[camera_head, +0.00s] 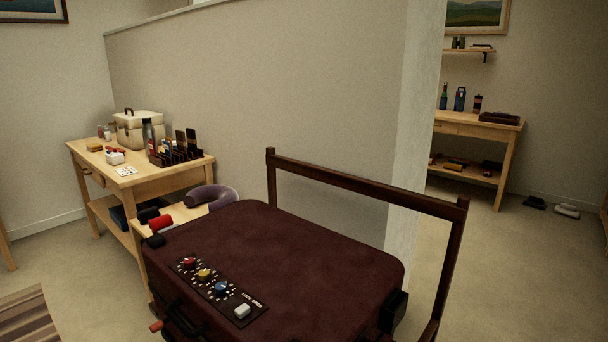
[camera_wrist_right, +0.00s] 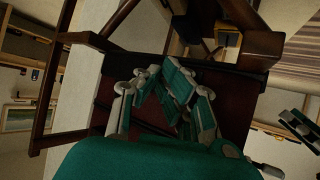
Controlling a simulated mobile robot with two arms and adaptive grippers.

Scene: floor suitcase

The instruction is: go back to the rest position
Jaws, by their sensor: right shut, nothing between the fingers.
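My right gripper (camera_wrist_right: 165,80) shows in the right wrist view, with green and grey fingers. It is shut and empty. The closed dark maroon suitcase (camera_head: 300,250) fills the lower middle of the head view, and part of it (camera_wrist_right: 112,95) shows behind my right gripper in the wrist view. I cannot tell the distance between them. Grey and green links at the right edge of the wrist view look like my left gripper (camera_wrist_right: 300,128); its jaw state is unclear. Neither gripper shows in the head view.
The suitcase has a panel (camera_head: 218,286) with coloured dials and a white switch. A dark wooden frame (camera_head: 365,187) rises behind and right of it. A side table (camera_head: 142,178) with small items stands left, against a partition wall (camera_head: 270,90). Another table (camera_head: 500,128) stands back right. Floor at right is open.

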